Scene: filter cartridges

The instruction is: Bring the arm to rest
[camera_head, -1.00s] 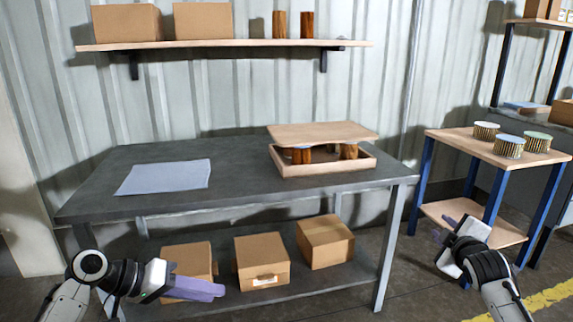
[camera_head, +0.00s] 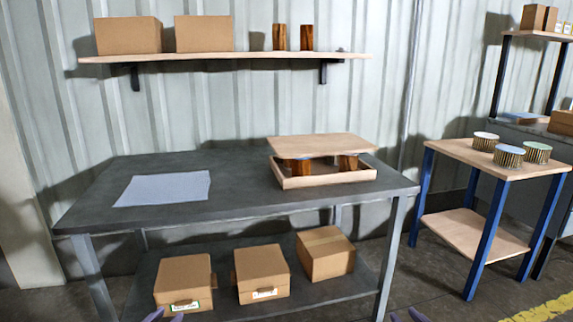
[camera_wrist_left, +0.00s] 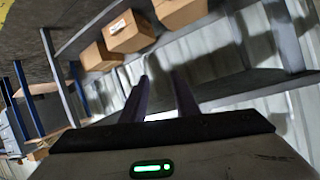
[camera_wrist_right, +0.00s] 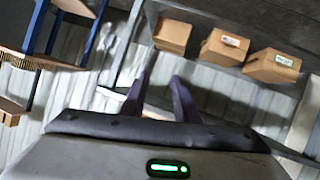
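Only the fingertips of my left gripper (camera_head: 165,316) show at the bottom edge of the head view, in front of the lower shelf. In the left wrist view its two purple fingers (camera_wrist_left: 160,80) stand apart with nothing between them. Only the fingertips of my right gripper (camera_head: 406,316) show at the bottom edge, to the right of the workbench leg. In the right wrist view its fingers (camera_wrist_right: 160,80) are also apart and empty. Both arms are otherwise out of the head view.
A grey workbench (camera_head: 240,205) holds a blue-grey sheet (camera_head: 163,189) and a wooden tray (camera_head: 330,180) with a board (camera_head: 320,146) resting on brown cylinders. Cardboard boxes (camera_head: 262,272) sit below. Pleated filter cartridges (camera_head: 508,157) stand on a small side table (camera_head: 450,150).

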